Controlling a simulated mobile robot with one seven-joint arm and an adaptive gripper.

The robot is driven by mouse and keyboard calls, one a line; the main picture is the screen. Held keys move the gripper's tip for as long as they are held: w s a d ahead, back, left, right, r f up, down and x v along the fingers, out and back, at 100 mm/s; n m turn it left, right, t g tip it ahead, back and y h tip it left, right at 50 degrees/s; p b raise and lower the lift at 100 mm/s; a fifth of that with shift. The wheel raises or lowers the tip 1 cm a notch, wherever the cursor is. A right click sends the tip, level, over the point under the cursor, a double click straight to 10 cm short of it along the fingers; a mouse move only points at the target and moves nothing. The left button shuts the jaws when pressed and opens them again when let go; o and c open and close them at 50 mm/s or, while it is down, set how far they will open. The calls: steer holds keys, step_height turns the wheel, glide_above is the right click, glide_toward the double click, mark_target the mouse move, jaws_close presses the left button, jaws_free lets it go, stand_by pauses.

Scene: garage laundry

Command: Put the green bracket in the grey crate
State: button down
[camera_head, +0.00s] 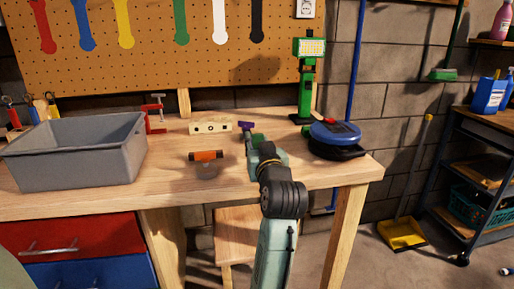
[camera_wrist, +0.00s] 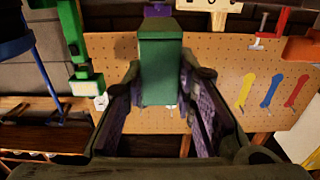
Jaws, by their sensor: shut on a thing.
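The green bracket (camera_wrist: 161,70) is a dark green block in the wrist view, between the two fingers of my gripper (camera_wrist: 160,103). My gripper is shut on it. In the head view my gripper (camera_head: 252,142) is over the right half of the workbench, and only a small green part of the bracket shows by the fingertips. I cannot tell how far above the bench it is held. The grey crate (camera_head: 80,167) stands on the left end of the bench, open at the top, well to the left of my gripper. Its floor is hidden.
An orange-and-grey tool (camera_head: 206,156) and a wooden block with holes (camera_head: 210,126) lie between crate and gripper. A green lamp (camera_head: 308,80) and a blue round object (camera_head: 335,134) stand right. The front bench strip (camera_head: 160,190) is clear.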

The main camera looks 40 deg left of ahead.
mark_target(256, 147)
steer(key=shift+w+a, duration=0.15)
steer(key=shift+w, duration=0.1)
steer(key=shift+w+a+f+p, duration=0.25)
steer(key=shift+w+a+f, duration=0.1)
steer(key=shift+f, duration=0.25)
steer(key=shift+w+a+f+p, duration=0.2)
steer(key=shift+a+f+p, duration=0.1)
steer(key=shift+f, duration=0.3)
steer(key=shift+d+f, duration=0.1)
steer(key=shift+f, duration=0.35)
steer(key=shift+f, duration=0.3)
steer(key=c, duration=1.3)
jaws_free()
